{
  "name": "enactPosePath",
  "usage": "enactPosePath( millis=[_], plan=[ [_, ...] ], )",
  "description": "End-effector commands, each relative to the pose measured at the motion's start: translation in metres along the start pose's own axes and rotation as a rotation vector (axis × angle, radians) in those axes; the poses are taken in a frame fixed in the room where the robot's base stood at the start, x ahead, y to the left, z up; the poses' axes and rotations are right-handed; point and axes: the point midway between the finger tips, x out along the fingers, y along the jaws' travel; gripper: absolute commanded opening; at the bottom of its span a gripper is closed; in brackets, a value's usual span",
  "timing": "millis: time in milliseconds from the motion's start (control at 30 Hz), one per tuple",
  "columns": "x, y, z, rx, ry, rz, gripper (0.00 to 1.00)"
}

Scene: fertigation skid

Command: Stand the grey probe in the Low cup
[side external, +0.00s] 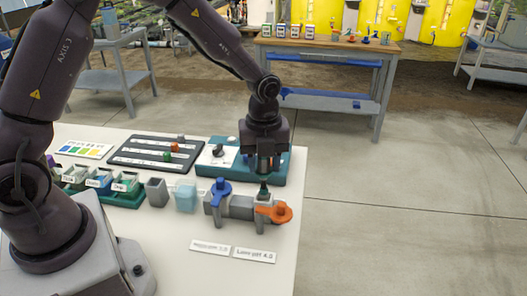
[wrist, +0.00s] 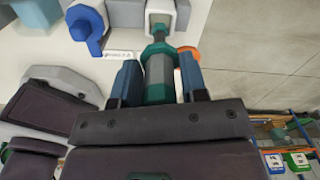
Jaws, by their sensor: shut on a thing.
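My gripper (side external: 264,163) points down above the right end of a grey fitting with a blue handle and an orange handle. In the wrist view its fingers (wrist: 160,88) are closed on both sides of the grey probe (wrist: 158,72), which has teal parts. The probe's narrow end points toward a pale grey, angular opening (wrist: 160,12); I cannot tell whether it is inside it. In the side view a dark green part (side external: 263,189) shows below the fingers. A white "Low pH 4.0" label (side external: 254,254) lies in front. I cannot tell for certain which holder is the Low cup.
The blue handle (side external: 220,190) and orange handle (side external: 275,213) stick out near my gripper. A grey cup (side external: 156,191) and a light blue cup (side external: 186,195) stand to the left. A teal-based device (side external: 218,163) stands behind. The table's right edge is close.

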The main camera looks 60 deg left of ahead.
Motion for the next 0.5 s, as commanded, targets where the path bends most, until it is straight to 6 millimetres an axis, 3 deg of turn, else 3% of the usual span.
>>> enactPosePath(
  millis=[500],
  plan=[
    [0.051, 0.000, 0.000, -0.001, 0.002, 0.002, 0.13]
  ],
)
